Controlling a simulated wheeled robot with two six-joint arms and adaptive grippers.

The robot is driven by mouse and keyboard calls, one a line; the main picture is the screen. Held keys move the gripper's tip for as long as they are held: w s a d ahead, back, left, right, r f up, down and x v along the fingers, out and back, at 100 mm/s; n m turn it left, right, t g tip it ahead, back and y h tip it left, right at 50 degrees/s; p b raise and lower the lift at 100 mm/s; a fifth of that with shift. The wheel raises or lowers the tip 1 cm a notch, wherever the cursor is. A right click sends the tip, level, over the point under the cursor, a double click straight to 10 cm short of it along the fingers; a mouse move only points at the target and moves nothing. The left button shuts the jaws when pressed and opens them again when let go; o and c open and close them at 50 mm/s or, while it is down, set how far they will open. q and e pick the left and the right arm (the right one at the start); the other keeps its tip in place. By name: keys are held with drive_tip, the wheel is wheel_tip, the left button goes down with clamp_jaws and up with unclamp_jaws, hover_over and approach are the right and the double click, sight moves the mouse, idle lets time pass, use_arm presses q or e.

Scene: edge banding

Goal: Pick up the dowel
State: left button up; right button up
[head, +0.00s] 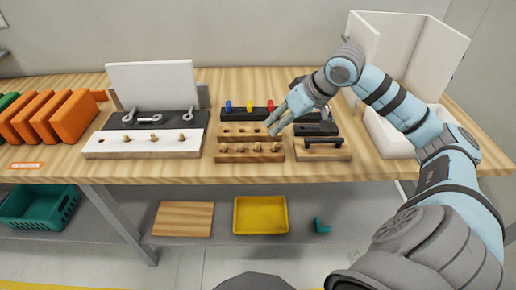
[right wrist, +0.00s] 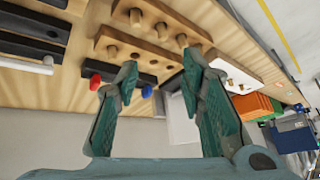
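Light wooden dowels stand upright in a wooden block (head: 225,158) at the front of the bench; one dowel (head: 257,147) shows near its middle. The block also shows at the top of the right wrist view, with a dowel (right wrist: 161,30) standing in it. My right gripper (head: 273,126) hangs above and behind this block, near its right end. In the right wrist view my right gripper (right wrist: 162,65) has its two green-padded fingers spread apart, with nothing held between them. The dowels lie beyond the fingertips. My left gripper is in neither view.
Behind is a holed block (head: 230,132), then a dark rack with blue, yellow and red pieces (head: 249,105). Left, a white-topped panel (head: 115,144) bears more dowels; orange panels (head: 72,117) stand farther left. A dark-handled tool block (head: 325,152) and white bin (head: 388,138) lie right.

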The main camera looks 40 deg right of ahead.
sight(259, 144)
drive_tip(key=x, duration=0.4)
drive_tip(key=b+x, duration=0.1)
drive_tip(key=x, duration=0.7)
drive_tip(key=shift+s+a+f, duration=0.15)
drive_tip(key=shift+s+a, duration=0.05)
drive_tip(key=shift+a, duration=0.15)
drive_tip(key=shift+w+f, duration=0.3)
drive_tip(key=shift+s, duration=0.1)
drive_tip(key=c, duration=0.8)
